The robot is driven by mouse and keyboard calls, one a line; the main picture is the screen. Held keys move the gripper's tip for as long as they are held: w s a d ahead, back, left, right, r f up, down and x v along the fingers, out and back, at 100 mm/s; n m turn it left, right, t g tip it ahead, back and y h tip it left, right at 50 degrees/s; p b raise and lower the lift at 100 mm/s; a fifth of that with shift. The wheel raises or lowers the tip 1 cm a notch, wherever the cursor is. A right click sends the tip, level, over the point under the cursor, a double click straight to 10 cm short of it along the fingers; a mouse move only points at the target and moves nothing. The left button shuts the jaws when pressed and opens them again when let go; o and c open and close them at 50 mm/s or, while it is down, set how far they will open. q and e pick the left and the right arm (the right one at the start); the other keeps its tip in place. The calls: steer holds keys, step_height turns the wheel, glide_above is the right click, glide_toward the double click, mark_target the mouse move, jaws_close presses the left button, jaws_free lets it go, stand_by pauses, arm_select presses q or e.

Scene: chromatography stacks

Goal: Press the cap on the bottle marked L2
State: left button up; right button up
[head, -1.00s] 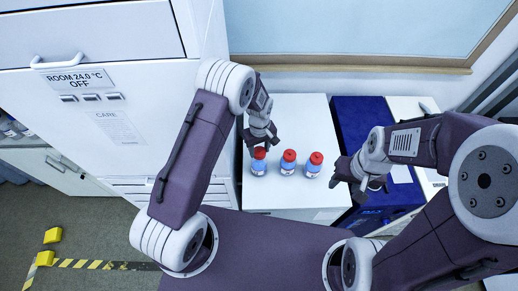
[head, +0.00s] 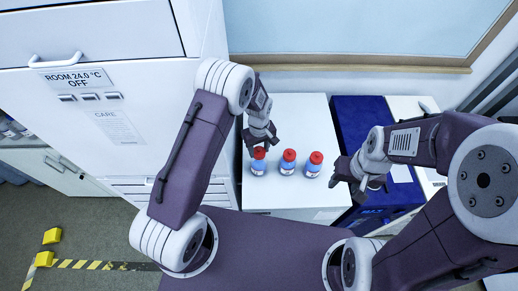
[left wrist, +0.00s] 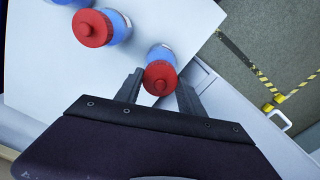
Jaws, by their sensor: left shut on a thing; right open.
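Three blue bottles with red caps stand upright in a row on the white bench: a left bottle (head: 258,168), a middle bottle (head: 287,168) and a right bottle (head: 312,170). Their marks are too small to read, so I cannot tell which is L2. My left gripper (head: 262,146) is at the top of the left bottle. In the left wrist view its fingers (left wrist: 160,88) lie on both sides of that bottle's red cap (left wrist: 160,77), shut on it. The middle bottle's cap (left wrist: 92,28) is beside it. My right gripper (head: 362,184) is open and empty, right of the bottles.
The white bench top (head: 300,115) is clear behind the bottles. A tall white cabinet (head: 150,120) stands to the left. A dark blue unit (head: 357,112) adjoins the bench on the right. A wall and window sill (head: 340,63) close off the back.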

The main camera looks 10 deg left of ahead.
stand_by(0.3)
arm_select(q)
steer(key=o, duration=1.9)
steer(key=shift+c, duration=0.2)
steer(key=shift+r, duration=0.1)
steer(key=shift+r+p, duration=2.6)
steer(key=shift+r, duration=0.85)
jaws_close()
steer(key=shift+f, duration=0.25)
